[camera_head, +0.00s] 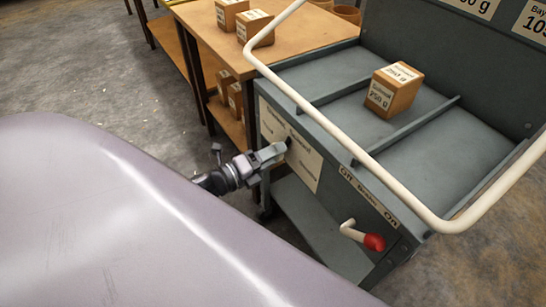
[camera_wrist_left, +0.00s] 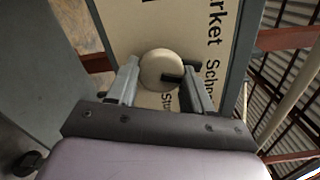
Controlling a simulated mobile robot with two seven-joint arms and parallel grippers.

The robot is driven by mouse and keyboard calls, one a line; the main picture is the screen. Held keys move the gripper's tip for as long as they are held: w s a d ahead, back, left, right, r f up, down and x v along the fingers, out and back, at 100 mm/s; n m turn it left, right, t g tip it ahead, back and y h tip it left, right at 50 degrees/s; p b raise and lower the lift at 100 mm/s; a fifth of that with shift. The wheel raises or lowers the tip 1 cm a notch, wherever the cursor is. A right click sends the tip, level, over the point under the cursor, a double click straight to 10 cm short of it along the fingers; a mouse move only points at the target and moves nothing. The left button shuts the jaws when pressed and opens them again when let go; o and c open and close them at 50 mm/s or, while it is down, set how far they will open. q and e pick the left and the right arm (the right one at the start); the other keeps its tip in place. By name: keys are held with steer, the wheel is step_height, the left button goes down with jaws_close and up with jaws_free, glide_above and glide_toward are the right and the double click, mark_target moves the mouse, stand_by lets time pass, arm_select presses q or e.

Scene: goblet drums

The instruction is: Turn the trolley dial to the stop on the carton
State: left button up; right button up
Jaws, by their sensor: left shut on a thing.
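The grey trolley (camera_head: 300,105) stands at the right with a white tube handle. On its side is a cream label plate (camera_head: 303,165) with several printed words, too small to read for sure. My left gripper (camera_head: 280,150) is at this plate, and its fingers hide most of the dial. In the left wrist view the dial (camera_wrist_left: 158,68) is a round cream knob with a black pointer, held between my two fingers. Part of the plate's text reads "Market". A brown carton (camera_head: 393,92) with white labels reading 250 g sits in the trolley's middle compartment.
A wooden table (camera_head: 215,50) with several cartons stands behind left. The white handle (camera_head: 330,130) arches above my gripper. Open floor lies at the left.

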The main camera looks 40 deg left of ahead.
arm_select(q)
steer(key=shift+f+m+b, duration=0.1)
steer(key=shift+m+b, duration=0.25)
steer(key=shift+m, duration=0.65)
steer(key=o, duration=1)
steer(key=shift+v, duration=3.65)
steer(key=shift+w, duration=0.1)
